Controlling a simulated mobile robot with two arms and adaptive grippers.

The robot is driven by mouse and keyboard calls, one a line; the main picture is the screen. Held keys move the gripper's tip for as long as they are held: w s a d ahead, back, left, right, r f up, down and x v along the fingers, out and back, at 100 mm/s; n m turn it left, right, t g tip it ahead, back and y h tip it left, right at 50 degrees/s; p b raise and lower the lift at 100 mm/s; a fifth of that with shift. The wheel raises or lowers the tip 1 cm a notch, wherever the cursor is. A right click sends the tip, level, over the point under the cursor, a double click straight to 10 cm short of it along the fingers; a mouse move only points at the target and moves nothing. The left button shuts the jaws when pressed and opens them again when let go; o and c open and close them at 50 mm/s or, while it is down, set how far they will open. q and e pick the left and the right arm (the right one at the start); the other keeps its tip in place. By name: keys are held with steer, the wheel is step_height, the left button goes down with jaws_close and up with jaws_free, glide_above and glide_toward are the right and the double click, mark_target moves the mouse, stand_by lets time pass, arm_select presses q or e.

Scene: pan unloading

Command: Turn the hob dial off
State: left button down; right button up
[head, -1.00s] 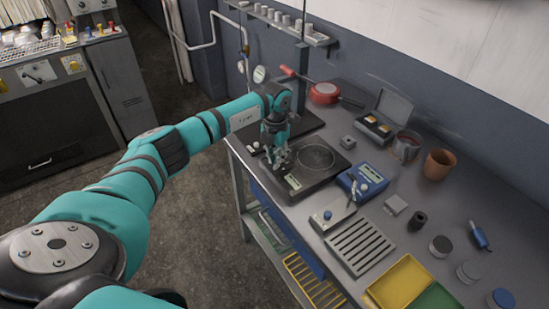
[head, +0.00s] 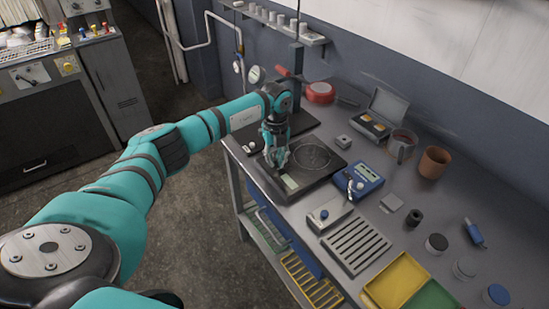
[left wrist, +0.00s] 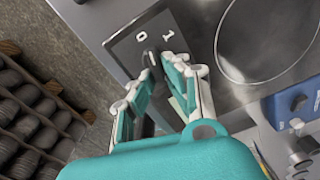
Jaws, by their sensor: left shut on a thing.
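The hob (head: 318,178) is a dark flat plate with a round ring marked on it, on the grey bench. Its small dial (left wrist: 150,59) sits on a dark panel printed with "0" and "1" in the left wrist view. My left gripper (head: 277,164) is lowered onto the hob's left part. In the left wrist view the left gripper (left wrist: 155,68) has its two fingertips on either side of the dial, shut on it. The fingers partly cover the dial, so I cannot tell exactly where it points. My right gripper is not in view.
A blue instrument box (head: 364,183) stands right of the hob. Beyond are a grey mug (head: 399,147), an orange-brown cup (head: 434,162) and a red pan (head: 320,92). A slotted grey plate (head: 355,244) and a yellow tray (head: 397,279) lie nearer the front.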

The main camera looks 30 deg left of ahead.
arm_select(q)
steer(key=shift+w+r+n, duration=0.1)
steer(key=shift+w+n, duration=0.1)
steer(key=shift+n, duration=1.4)
steer(key=c, duration=1.4)
jaws_free()
steer(key=shift+d, duration=0.1)
step_height(320, 180, up, 12)
steer(key=shift+f, duration=0.1)
